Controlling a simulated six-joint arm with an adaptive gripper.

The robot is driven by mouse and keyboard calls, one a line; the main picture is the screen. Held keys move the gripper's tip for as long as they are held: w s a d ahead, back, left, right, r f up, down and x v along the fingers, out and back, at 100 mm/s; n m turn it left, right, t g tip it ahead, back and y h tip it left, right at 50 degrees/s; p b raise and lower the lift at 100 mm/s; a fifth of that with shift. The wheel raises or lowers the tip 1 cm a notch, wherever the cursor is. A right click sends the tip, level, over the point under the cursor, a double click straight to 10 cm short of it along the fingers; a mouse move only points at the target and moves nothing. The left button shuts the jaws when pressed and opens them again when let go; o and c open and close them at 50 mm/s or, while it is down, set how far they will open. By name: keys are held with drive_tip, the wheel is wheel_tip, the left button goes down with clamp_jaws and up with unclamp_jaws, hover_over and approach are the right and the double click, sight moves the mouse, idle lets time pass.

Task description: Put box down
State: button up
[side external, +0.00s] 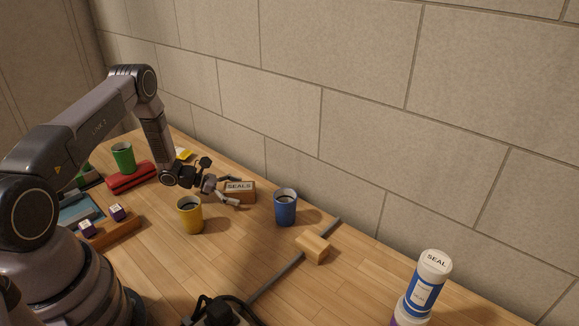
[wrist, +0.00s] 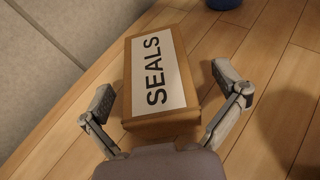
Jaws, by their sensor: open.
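The box is a brown box with a white "SEALS" label on top (side external: 240,191); it also fills the middle of the wrist view (wrist: 158,75). It rests on the wooden table (side external: 150,265) near the wall. My gripper (side external: 222,192) is open at the box. In the wrist view (wrist: 165,97) one finger stands on each side of the box's near end, with a visible gap on the right and a smaller one on the left. The box's far underside is hidden.
A yellow mug (side external: 190,216) stands in front of the box, and a blue mug (side external: 286,208) to its right. A wooden block (side external: 312,247) lies farther right by a dark strip. The stone wall (side external: 300,120) runs behind.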

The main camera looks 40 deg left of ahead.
drive_tip(key=shift+r, duration=0.15)
drive_tip(key=v, duration=1.1)
drive_tip(key=shift+s+a, duration=0.2)
drive_tip(key=s+d+r+m+g, duration=0.1)
drive_tip(key=d+r+m+g, duration=0.1)
drive_tip(key=d+r+m, duration=0.45)
drive_tip(key=s+d+r+m+g+y, duration=0.1)
drive_tip(key=s+d+r+m+g, duration=0.15)
drive_tip(key=r, duration=0.75)
drive_tip(key=s+d+r+m+g, duration=0.1)
drive_tip(key=d+r+m+g, duration=0.2)
drive_tip(key=d+r+m, duration=0.4)
drive_tip(key=s+d+r+m+t+y, duration=0.2)
drive_tip(key=s+r+m+y, duration=0.2)
drive_tip(key=s, duration=0.5)
drive_tip(key=s+d+r+m+t+y, duration=0.1)
drive_tip(key=s+r+m+y, duration=0.3)
drive_tip(key=s+r+m, duration=0.3)
drive_tip(key=shift+s+d+r+t, duration=0.35)
drive_tip(key=shift+s+r, duration=0.25)
drive_tip(key=shift+s, duration=1.2)
